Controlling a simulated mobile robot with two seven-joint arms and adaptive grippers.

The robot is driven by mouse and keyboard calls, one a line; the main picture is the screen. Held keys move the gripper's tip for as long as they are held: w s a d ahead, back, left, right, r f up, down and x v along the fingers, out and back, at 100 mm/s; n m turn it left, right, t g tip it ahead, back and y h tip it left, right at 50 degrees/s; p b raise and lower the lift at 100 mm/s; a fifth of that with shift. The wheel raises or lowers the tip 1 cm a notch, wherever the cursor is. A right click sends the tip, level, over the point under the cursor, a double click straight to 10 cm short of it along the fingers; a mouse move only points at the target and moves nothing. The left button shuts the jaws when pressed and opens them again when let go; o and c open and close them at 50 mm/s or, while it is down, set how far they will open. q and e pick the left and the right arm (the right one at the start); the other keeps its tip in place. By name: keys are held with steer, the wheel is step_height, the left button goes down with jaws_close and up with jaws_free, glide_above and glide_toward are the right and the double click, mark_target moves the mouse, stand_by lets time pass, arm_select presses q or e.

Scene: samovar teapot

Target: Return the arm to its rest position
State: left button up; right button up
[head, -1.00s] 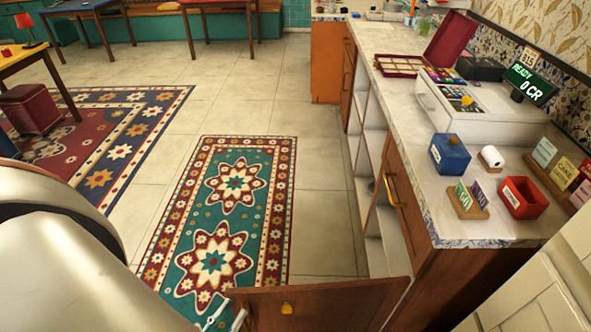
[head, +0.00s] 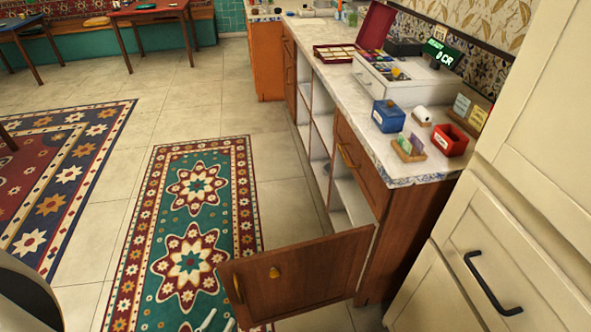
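My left gripper (head: 218,321) shows only at the bottom edge of the head view, left of the open cabinet door (head: 325,272). Two pale fingertips stand apart with nothing between them, so it looks open and empty. The rest of it is cut off by the frame. A pale, dark-edged part of my own arm fills the lower left corner. My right gripper is not in view.
The wooden door juts out from the counter (head: 385,140) over the floor. A cream cabinet (head: 500,240) stands at the right. A patterned runner (head: 190,235) lies on open floor. A blue box (head: 388,116) and a red box (head: 450,140) stand on the counter.

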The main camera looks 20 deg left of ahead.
arm_select(q)
steer(key=w+d+f+m+g, duration=0.1)
steer(key=w+d+m+g, duration=0.1)
steer(key=w+m+g, duration=0.45)
steer(key=s+a+r+n+g+y, duration=0.1)
steer(key=s+a+r+g+y, duration=0.2)
steer(key=a+r, duration=0.15)
steer(key=s+a+r+g+y, duration=0.2)
steer(key=a+r+g+y, duration=0.15)
steer(key=a, duration=0.25)
steer(key=w+d+f+n+t+h+b, duration=0.2)
steer(key=w+d+f+t+h+b, duration=0.15)
steer(key=d+f+h+b, duration=0.9)
steer(key=shift+s+d+r+n+t+y+p, duration=0.25)
steer(key=shift+d+r+y+p, duration=0.85)
steer(key=shift+p, duration=2.95)
steer(key=shift+s+d+r+n+t+y+p, duration=0.2)
steer(key=shift+d+r+y+p, duration=0.85)
steer(key=shift+p, duration=2.95)
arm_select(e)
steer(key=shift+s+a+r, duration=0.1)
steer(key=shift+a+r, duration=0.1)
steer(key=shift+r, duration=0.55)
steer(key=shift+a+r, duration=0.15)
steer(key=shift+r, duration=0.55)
